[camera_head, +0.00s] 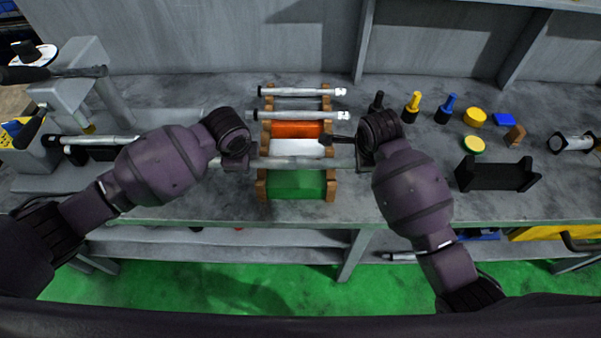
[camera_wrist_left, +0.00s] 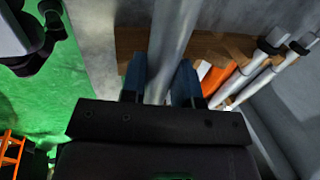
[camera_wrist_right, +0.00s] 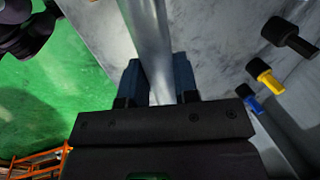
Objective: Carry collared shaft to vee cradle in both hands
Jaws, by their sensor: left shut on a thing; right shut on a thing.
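A grey metal shaft (camera_head: 300,163) lies level across the front part of a wooden-sided rack (camera_head: 262,187); I cannot tell whether it rests on the rails or is just above them. My left gripper (camera_head: 237,164) is shut on its left part, and my right gripper (camera_head: 365,163) is shut on its right part. The shaft also shows between the fingers in the left wrist view (camera_wrist_left: 172,45) and the right wrist view (camera_wrist_right: 148,45). No collar is clearly visible on it. A black block with raised ends (camera_head: 497,176), apparently the vee cradle, stands empty at the right.
Two more shafts (camera_head: 290,91) lie at the back of the rack, above orange, white and green panels. Black, yellow and blue handled tools (camera_head: 412,107) and yellow discs (camera_head: 474,117) stand right of it. A grey machine (camera_head: 70,90) is at the left.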

